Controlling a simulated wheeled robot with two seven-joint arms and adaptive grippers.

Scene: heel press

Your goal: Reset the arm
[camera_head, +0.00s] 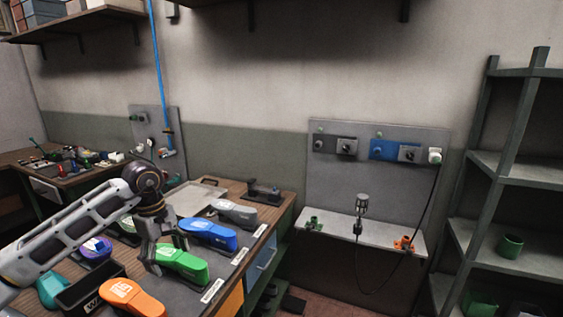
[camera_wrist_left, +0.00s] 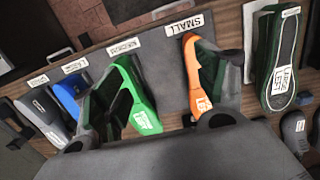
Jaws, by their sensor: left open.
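My left gripper (camera_head: 166,251) is open at the heel end of a green shoe last (camera_head: 186,264) on the bench. In the left wrist view its fingers (camera_wrist_left: 160,92) stand apart, one beside the green last (camera_wrist_left: 145,98) and one overlapping an orange last (camera_wrist_left: 196,80). Nothing shows clamped between them. The orange last (camera_head: 132,298) also lies nearer in the head view. A blue last (camera_head: 210,235) and a grey last (camera_head: 235,212) lie farther back in the row. My right gripper is not in view.
A black bin (camera_head: 88,294), a teal item (camera_head: 50,290) and a purple-topped item (camera_head: 95,249) crowd the bench left of the row. A wall panel with a ledge (camera_head: 378,239) and a green shelf rack (camera_head: 520,175) stand right.

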